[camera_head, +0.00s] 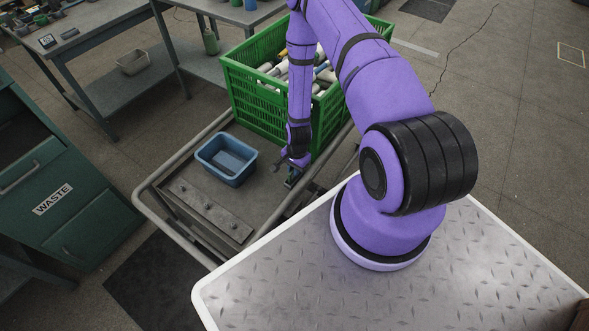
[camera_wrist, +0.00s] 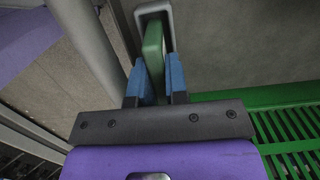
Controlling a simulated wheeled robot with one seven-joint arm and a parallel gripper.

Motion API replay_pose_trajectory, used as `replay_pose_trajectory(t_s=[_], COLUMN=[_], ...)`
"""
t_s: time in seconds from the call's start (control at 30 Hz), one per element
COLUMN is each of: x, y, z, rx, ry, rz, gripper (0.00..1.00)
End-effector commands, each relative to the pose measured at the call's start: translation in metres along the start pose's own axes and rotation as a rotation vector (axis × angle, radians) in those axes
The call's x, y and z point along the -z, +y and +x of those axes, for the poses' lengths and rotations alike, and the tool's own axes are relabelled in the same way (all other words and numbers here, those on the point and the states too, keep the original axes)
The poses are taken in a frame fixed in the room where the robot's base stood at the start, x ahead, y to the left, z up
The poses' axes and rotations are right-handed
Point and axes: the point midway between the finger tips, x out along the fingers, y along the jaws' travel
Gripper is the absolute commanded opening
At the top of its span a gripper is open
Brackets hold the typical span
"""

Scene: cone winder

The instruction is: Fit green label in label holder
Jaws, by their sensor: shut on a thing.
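The green label (camera_wrist: 153,48) is between the blue fingers of my gripper (camera_wrist: 156,75) in the wrist view. My gripper is shut on it. The label's far end reaches into the opening of a pale-rimmed label holder (camera_wrist: 168,15) at the top of that view. I cannot tell how deep it sits. In the head view my gripper (camera_head: 293,178) is low beside the cart, just in front of the green crate; the label and holder are too small to make out clearly there.
The green crate (camera_head: 262,122) full of cones stands on the cart behind my gripper. A blue bin (camera_head: 227,175) and a grey bar with knobs (camera_head: 207,211) lie on the cart deck to the left. The cart's tube rail (camera_head: 150,184) runs around the deck. A green waste cabinet (camera_head: 70,190) stands at left.

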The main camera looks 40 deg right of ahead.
Motion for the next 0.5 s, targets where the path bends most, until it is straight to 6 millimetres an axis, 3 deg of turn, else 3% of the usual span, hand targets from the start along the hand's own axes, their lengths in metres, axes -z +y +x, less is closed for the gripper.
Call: replay_pose_trajectory(t_s=[0.5], x=[0.0009], y=[0.0000], z=[0.0075], rx=[0.000], ry=[0.000], rz=[0.000], gripper=[0.00])
